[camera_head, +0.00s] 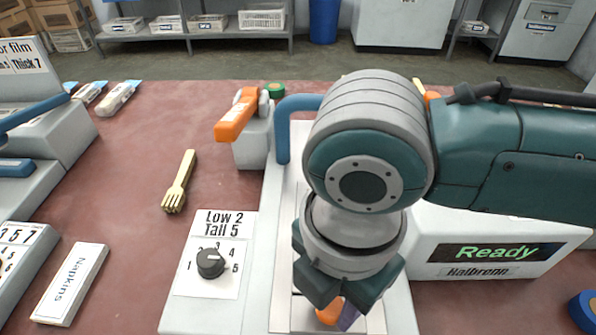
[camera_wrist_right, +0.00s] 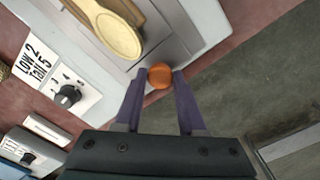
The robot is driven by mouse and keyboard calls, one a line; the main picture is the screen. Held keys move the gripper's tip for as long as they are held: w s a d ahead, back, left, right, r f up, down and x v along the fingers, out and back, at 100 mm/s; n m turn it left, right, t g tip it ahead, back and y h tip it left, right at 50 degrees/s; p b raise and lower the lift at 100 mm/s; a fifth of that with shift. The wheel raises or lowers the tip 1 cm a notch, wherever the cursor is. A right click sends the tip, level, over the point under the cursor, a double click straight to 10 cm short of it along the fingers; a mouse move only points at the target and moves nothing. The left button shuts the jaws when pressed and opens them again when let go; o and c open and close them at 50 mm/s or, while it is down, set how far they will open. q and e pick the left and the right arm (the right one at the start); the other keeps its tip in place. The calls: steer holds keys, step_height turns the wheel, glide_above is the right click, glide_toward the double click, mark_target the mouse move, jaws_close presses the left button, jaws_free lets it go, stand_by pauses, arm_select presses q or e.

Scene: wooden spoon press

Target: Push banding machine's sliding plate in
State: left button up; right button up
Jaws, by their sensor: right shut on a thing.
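The banding machine (camera_head: 205,312) is a pale grey-white body with a black dial (camera_head: 211,263) and a "Low 2 Tall 5" label. Its grey sliding plate (camera_wrist_right: 172,48) shows in the right wrist view, with an orange round knob (camera_wrist_right: 159,77) at its near edge. My right gripper (camera_wrist_right: 157,76) has its purple fingers shut on the knob, one on each side. In the head view my right gripper (camera_head: 337,314) is at the bottom middle, and the wrist and arm hide much of the machine. Wooden spoons (camera_wrist_right: 112,33) lie in the machine beyond the knob. My left gripper is not seen.
A blue handle (camera_head: 283,130) and an orange lever (camera_head: 238,115) stand at the machine's back. A display box reading "Ready" (camera_head: 490,254) is on the right. A wooden fork (camera_head: 180,182) and a napkin pack (camera_head: 70,284) lie on the red table to the left.

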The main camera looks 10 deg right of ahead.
jaws_close()
stand_by(0.8)
